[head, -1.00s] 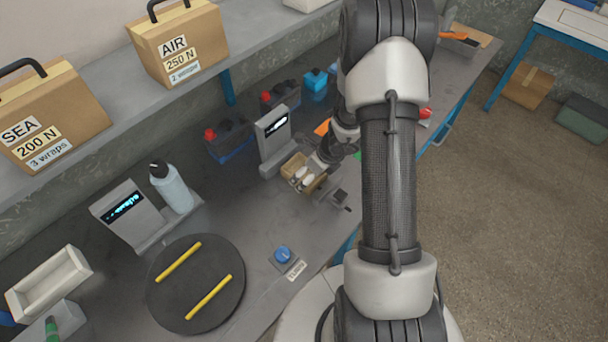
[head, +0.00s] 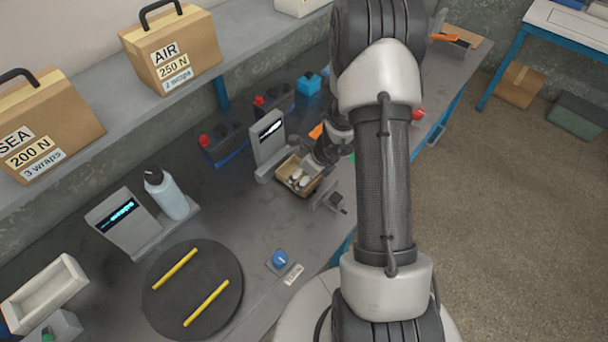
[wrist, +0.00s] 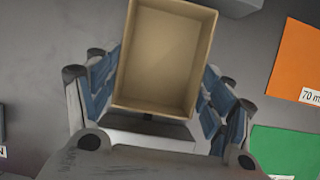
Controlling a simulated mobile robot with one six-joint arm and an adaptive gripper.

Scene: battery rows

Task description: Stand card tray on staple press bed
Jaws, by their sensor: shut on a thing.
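The card tray (wrist: 165,55), a tan open box, fills the middle of the wrist view between blue-padded fingers. My gripper (wrist: 155,85) is shut on its two sides. In the head view the tray (head: 290,187) is at my gripper (head: 318,165), with pale shapes at it; I cannot tell if they are finger parts or contents. In the wrist view its inside looks empty. The tray is beside a grey unit with a lit display (head: 268,132), near that unit's low base. I cannot tell whether this unit is the staple press, or whether the tray touches anything below.
A small grey device (head: 330,197) stands close to the tray's right. Orange (wrist: 298,60) and green (wrist: 285,150) cards lie at the right in the wrist view. Red-capped batteries (head: 222,145) stand behind. A bottle (head: 167,193) stands on another display unit. A turntable (head: 193,290) lies nearer.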

